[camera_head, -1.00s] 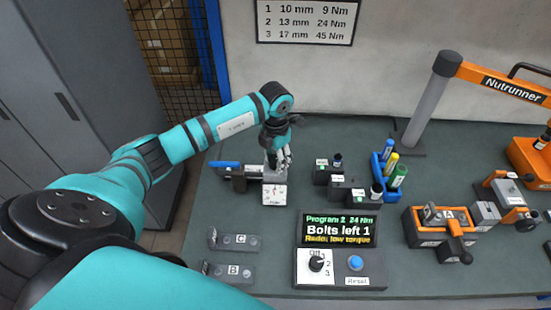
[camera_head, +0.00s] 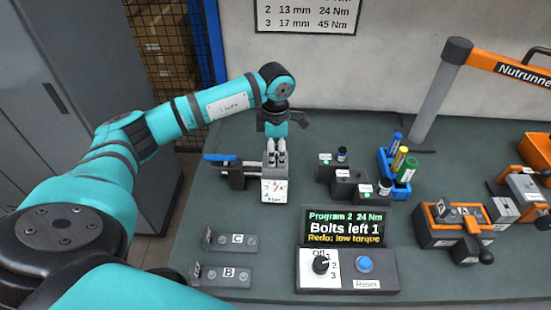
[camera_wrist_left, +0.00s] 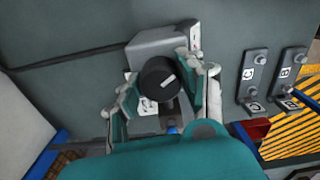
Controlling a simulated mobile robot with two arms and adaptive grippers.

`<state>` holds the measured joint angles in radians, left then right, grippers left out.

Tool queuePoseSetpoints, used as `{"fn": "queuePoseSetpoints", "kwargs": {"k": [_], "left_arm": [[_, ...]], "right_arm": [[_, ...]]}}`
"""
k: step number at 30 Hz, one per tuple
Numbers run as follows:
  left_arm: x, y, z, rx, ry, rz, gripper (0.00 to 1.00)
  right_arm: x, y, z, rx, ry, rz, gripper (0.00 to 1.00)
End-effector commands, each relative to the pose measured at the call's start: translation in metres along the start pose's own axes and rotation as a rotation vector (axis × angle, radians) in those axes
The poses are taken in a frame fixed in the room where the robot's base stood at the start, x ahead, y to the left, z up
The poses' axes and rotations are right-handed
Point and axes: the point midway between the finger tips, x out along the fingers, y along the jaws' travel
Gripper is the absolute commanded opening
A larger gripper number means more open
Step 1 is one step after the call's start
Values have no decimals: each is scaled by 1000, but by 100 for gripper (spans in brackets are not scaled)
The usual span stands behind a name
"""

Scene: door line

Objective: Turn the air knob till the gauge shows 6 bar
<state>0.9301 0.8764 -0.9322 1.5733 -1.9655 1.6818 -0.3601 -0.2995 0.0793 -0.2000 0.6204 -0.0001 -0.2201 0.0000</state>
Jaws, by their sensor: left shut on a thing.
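The air unit (camera_head: 250,171) stands at the back left of the bench, with a blue lever (camera_head: 220,157) at its left end. Its gauge (camera_head: 274,190) has a white face with a red needle mark, too small to read. My left gripper (camera_head: 277,150) points down over the unit, just behind the gauge. In the left wrist view the round black air knob (camera_wrist_left: 160,78) with a white pointer line sits between my left gripper's fingers (camera_wrist_left: 165,92), which are shut on it. In the head view the fingers hide the knob. My right gripper is out of view.
A display and selector box (camera_head: 346,272) stands at the front, right of brackets C (camera_head: 230,241) and B (camera_head: 221,274). Black socket holders (camera_head: 354,184) and a blue marker tray (camera_head: 400,180) stand right of the air unit. An orange nutrunner arm (camera_head: 510,70) reaches across the right.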

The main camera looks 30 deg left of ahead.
Motion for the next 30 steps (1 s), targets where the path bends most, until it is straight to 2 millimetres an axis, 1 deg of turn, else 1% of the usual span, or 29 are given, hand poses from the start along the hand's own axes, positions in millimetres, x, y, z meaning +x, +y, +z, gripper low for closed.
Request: {"fn": "queuePoseSetpoints", "kwargs": {"k": [1,3,12,21,30], "left_arm": [[3,2,0,42,-2,4,7],[3,2,0,107,-3,6,7],[2,1,0,361,-2,4,7],[0,1,0,523,-3,4,7],[-2,1,0,582,-2,4,7]], "right_arm": [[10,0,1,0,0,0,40],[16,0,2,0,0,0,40],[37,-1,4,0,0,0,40],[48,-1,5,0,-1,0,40],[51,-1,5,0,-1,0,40]]}}
